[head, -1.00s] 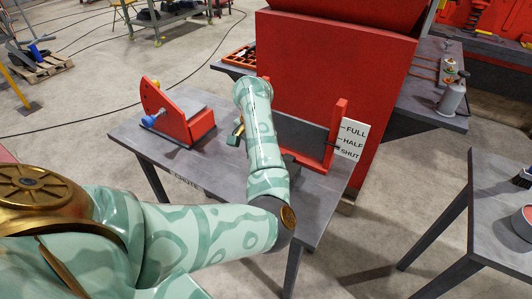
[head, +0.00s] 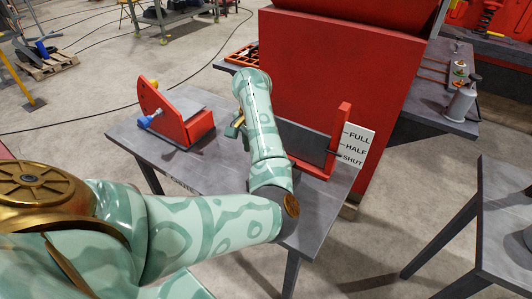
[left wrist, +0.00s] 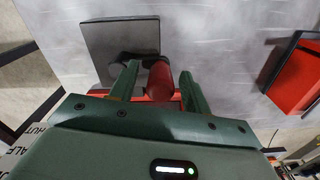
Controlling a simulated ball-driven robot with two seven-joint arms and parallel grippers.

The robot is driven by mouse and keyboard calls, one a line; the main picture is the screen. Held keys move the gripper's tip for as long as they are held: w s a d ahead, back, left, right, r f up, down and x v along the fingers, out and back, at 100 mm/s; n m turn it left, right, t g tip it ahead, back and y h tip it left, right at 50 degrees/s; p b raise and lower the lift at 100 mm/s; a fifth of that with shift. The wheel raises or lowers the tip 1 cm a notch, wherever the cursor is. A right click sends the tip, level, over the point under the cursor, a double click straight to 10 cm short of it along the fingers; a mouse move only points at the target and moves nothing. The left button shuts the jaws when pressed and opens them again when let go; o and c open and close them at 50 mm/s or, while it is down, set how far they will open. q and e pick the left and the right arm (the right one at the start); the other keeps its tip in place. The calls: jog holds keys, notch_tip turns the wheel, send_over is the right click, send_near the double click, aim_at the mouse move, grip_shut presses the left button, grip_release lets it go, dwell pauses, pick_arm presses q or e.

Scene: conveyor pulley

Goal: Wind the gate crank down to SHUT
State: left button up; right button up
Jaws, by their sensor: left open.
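The gate stands on the grey table (head: 215,170): a dark grey gate plate (head: 308,142) beside a red upright (head: 339,130). Its white scale (head: 356,148) reads FULL, HALF, SHUT from top to bottom. I cannot clearly tell which mark a pointer meets. In the left wrist view, a red rounded grip (left wrist: 160,80), apparently the crank's handle, lies between the two green fingers of my left gripper (left wrist: 158,82). The gripper is open around it. A dark grey square plate (left wrist: 105,38) lies beyond. My left arm hides the gripper and the crank in the head view.
A red bracket (head: 170,122) with a blue knob (head: 146,121) stands at the table's left. It may be the red block (left wrist: 300,75) in the wrist view. A large red hopper (head: 335,75) rises behind the gate. Another grey table (head: 500,220) stands at right.

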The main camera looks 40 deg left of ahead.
pick_arm(q)
jog(key=shift+r+p, duration=2.2)
jog(key=shift+r, duration=1.35)
jog(key=shift+f, duration=0.1)
